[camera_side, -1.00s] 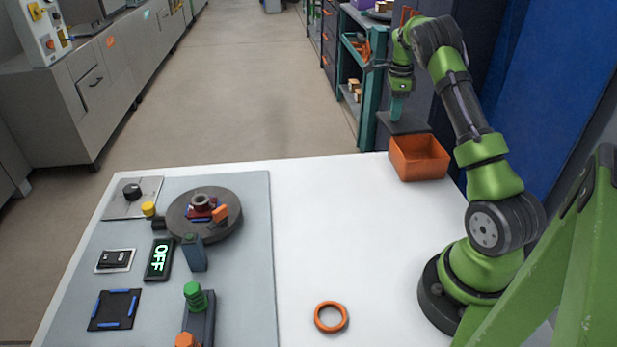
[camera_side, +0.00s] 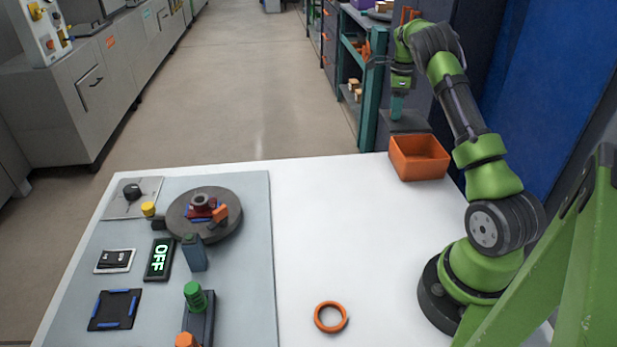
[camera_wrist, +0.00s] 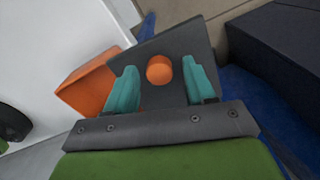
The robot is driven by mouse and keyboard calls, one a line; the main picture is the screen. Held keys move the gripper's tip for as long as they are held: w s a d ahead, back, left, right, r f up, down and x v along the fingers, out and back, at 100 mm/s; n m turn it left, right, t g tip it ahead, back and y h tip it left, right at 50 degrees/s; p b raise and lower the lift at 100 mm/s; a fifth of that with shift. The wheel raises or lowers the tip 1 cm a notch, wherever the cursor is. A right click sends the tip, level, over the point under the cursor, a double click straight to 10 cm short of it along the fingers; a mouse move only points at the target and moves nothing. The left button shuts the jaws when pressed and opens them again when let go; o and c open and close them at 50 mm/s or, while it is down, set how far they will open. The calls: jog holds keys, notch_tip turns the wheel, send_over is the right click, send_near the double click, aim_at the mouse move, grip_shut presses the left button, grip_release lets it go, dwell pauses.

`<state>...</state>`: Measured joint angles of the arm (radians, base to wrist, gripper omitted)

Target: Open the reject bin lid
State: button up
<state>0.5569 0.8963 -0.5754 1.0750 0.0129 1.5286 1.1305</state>
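The orange reject bin (camera_side: 420,168) stands at the far right of the white table, and its open top shows. Its dark grey lid (camera_side: 407,124) is swung back beyond the far side of the bin, off the opening. In the wrist view, the lid (camera_wrist: 190,45) carries a round orange knob (camera_wrist: 159,70), with the bin (camera_wrist: 88,88) to its left. My gripper (camera_side: 397,112) is over the lid. Its teal fingers stand apart on either side of the knob, with a visible gap on each side. Whether the fingertips touch the lid is hard to tell.
A teal shelf rack (camera_side: 368,95) stands close behind the lid. A blue panel (camera_side: 560,90) is to the right of my arm. An orange ring (camera_side: 330,317) lies at the front, and a round turntable (camera_side: 180,222) is at the left. The table's middle is clear.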

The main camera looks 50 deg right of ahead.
dwell(0.3)
notch_tip(320, 180, up, 17)
jog(key=shift+f, duration=0.15)
dwell(0.3)
